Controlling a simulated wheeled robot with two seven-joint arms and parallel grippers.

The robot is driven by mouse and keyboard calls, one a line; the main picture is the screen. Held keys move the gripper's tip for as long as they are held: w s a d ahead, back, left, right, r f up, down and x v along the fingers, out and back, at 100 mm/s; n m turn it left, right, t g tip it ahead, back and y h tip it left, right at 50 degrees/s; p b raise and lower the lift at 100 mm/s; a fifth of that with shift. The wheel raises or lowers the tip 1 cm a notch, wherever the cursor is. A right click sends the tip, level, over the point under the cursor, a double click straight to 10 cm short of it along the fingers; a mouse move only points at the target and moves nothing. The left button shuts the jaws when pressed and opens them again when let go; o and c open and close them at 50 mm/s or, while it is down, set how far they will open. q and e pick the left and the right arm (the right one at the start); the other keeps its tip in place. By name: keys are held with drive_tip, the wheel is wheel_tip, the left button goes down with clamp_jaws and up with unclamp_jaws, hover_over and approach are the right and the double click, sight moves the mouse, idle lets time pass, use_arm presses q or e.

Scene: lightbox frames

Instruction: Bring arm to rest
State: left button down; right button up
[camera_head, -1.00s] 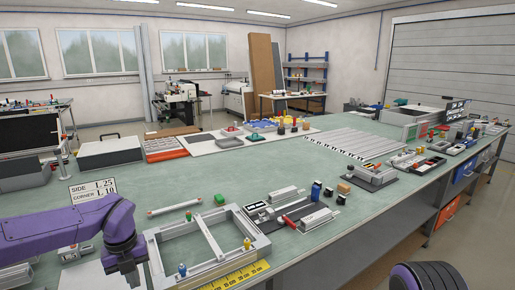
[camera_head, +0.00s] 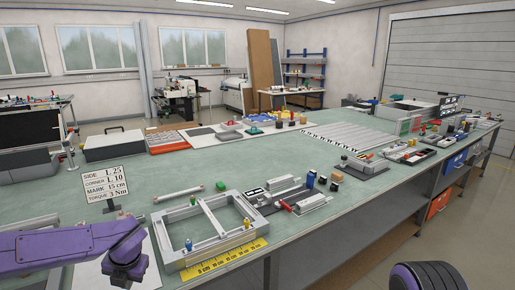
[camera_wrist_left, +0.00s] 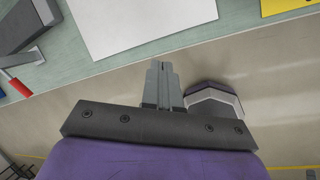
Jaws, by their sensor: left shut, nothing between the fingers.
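My left arm comes in from the left, purple, bent at a dark joint near the front edge of the bench. In the left wrist view my left gripper (camera_wrist_left: 160,66) has its two grey fingers together with nothing between them. It hangs over the floor just off the bench edge, next to a white sheet (camera_wrist_left: 140,20). In the head view the gripper's fingers are hidden below the purple wrist. The right gripper is out of view; a purple and black rounded part of my own body shows at the lower right.
The green bench top (camera_head: 300,160) carries a metal frame (camera_head: 172,252) with a yellow ruler (camera_head: 225,258), a sign (camera_head: 101,180), clamps and small bottles. A grey toolbox (camera_head: 112,146) stands further back. Open floor (camera_wrist_left: 270,95) lies in front of the bench.

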use_arm(q)
drive_tip(key=s+d+f+m+t+y+b, duration=0.1)
drive_tip(key=s+d+f+m+t, duration=0.1)
drive_tip(key=s+f+m, duration=0.5)
drive_tip(key=s+d+f+m+t+y+b, duration=0.1)
drive_tip(key=s+d+f+m+t, duration=0.1)
drive_tip(key=f+m, duration=0.9)
drive_tip(key=s+f+m+g+h+b, duration=0.1)
drive_tip(key=s+f+m, duration=0.4)
drive_tip(key=s, duration=0.6)
drive_tip(key=s+f+m+g+h+b, duration=0.1)
drive_tip(key=s+f+m, duration=0.5)
drive_tip(key=s, duration=0.6)
drive_tip(key=shift+s+a+f+g, duration=0.2)
drive_tip(key=shift+s+g, duration=0.05)
drive_tip(key=shift+g, duration=0.15)
